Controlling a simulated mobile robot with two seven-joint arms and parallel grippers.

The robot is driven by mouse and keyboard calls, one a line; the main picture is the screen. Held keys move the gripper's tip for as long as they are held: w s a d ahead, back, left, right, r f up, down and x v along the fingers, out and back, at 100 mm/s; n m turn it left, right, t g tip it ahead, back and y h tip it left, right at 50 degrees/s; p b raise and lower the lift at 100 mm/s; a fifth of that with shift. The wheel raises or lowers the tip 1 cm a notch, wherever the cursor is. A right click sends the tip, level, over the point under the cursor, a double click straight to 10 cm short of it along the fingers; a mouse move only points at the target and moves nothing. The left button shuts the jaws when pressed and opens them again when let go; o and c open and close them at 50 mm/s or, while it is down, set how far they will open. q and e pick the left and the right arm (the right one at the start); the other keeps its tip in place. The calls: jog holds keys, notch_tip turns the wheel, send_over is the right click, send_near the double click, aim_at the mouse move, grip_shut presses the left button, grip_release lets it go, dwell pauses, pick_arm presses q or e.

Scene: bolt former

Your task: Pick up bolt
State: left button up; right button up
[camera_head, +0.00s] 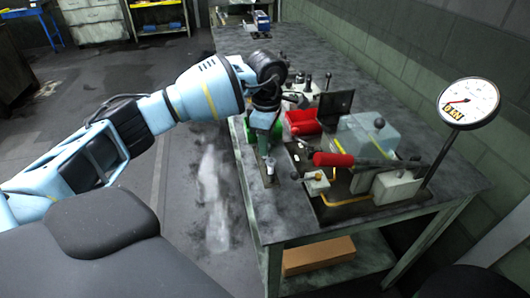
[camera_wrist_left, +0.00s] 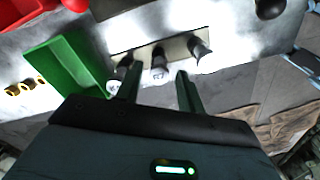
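My left gripper (camera_head: 266,152) points down over the near left edge of the bench. In the left wrist view its two fingers (camera_wrist_left: 158,88) are apart with nothing held between them. Three small dark bolt-like pieces with pale ends stand in a row on a light plate. The middle piece (camera_wrist_left: 159,62) appears in line with the gap between the fingers, beyond the tips. The left piece (camera_wrist_left: 125,66) is partly behind one finger, and the right piece (camera_wrist_left: 199,48) is clear. In the head view a small pale piece (camera_head: 269,167) shows just below the gripper. My right gripper is not in view.
A green tray (camera_wrist_left: 65,62) lies left of the row, with a red tray (camera_head: 303,121) and brass-coloured rings (camera_wrist_left: 27,86) nearby. A machine with a red-handled lever (camera_head: 334,160) and a dial gauge (camera_head: 469,102) stand to the right on the bench (camera_head: 220,40).

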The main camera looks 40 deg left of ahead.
pick_arm(q)
jog(key=shift+f, duration=1.2)
grip_shut()
jog(key=shift+r, duration=0.15)
jog(key=shift+w+r, duration=0.1)
jog(key=shift+r, duration=0.4)
notch_tip(320, 180, up, 2)
jog(key=shift+r, duration=0.1)
jog(key=s+d, duration=0.1)
jog(key=s, duration=0.7)
jog(key=s+d+r, duration=0.1)
jog(key=s, duration=0.7)
jog(key=shift+d+r+b, duration=0.25)
jog(key=shift+b, duration=0.2)
